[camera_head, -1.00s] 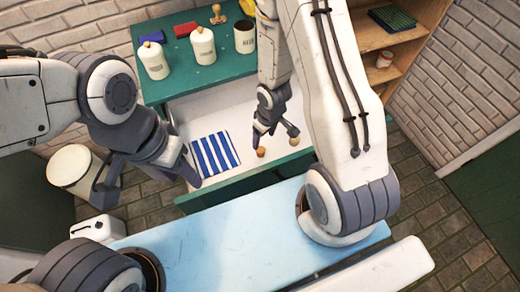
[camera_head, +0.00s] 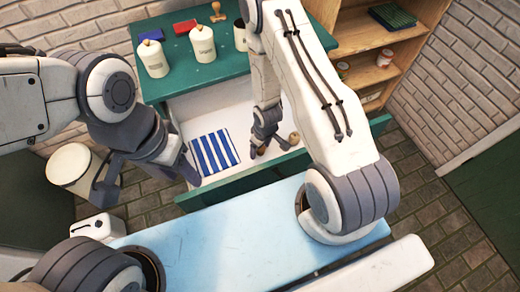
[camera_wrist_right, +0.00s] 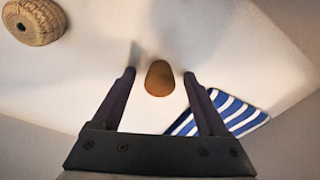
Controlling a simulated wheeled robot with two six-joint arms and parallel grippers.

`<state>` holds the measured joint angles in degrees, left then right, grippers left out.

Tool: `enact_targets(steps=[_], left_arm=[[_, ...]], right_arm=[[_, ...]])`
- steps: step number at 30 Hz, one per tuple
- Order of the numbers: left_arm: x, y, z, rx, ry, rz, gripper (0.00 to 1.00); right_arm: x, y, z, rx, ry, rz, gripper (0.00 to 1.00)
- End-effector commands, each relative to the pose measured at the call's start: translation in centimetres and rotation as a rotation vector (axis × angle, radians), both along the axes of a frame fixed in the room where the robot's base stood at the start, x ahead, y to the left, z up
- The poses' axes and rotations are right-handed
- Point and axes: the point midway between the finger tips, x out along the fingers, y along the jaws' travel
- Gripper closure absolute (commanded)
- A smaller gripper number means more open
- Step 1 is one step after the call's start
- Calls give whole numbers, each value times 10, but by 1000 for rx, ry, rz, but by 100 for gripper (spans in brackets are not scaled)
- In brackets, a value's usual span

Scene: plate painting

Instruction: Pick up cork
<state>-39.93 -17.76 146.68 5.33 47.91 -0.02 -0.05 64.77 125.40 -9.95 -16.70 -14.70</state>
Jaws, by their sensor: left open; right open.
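The cork (camera_wrist_right: 159,78) is a small brown piece with a rounded end in the right wrist view. It lies in the open white-lined drawer (camera_head: 195,110). My right gripper (camera_wrist_right: 159,92) is open, with one finger on each side of the cork and gaps between. In the head view my right gripper (camera_head: 268,152) reaches down into the drawer, and the cork there is too small to make out surely. My left gripper (camera_head: 145,187) is open and empty at the drawer's left side.
A blue-and-white striped cloth (camera_head: 214,152) lies in the drawer left of my right gripper. A woven twine ball (camera_wrist_right: 33,22) lies near the cork. The drawer's green front (camera_head: 235,184) borders the space. Canisters (camera_head: 152,58) stand on the green top above.

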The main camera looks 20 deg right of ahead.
Motion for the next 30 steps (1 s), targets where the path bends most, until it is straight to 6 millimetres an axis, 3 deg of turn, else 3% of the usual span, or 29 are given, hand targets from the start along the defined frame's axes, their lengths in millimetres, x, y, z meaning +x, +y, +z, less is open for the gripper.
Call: enact_targets(steps=[3,4,9,10,30], left_arm=[[0,0,0,0,0,0,50],[0,0,0,0,0,0,50],[0,0,0,0,0,0,50],[0,0,0,0,0,0,50],[0,0,-1,0,0,0,50]], right_arm=[[0,0,0,0,-1,0,23],[0,0,0,0,-1,0,31],[0,0,1,0,0,0,96],[0,0,1,0,0,0,100],[1,0,6,0,-2,0,100]])
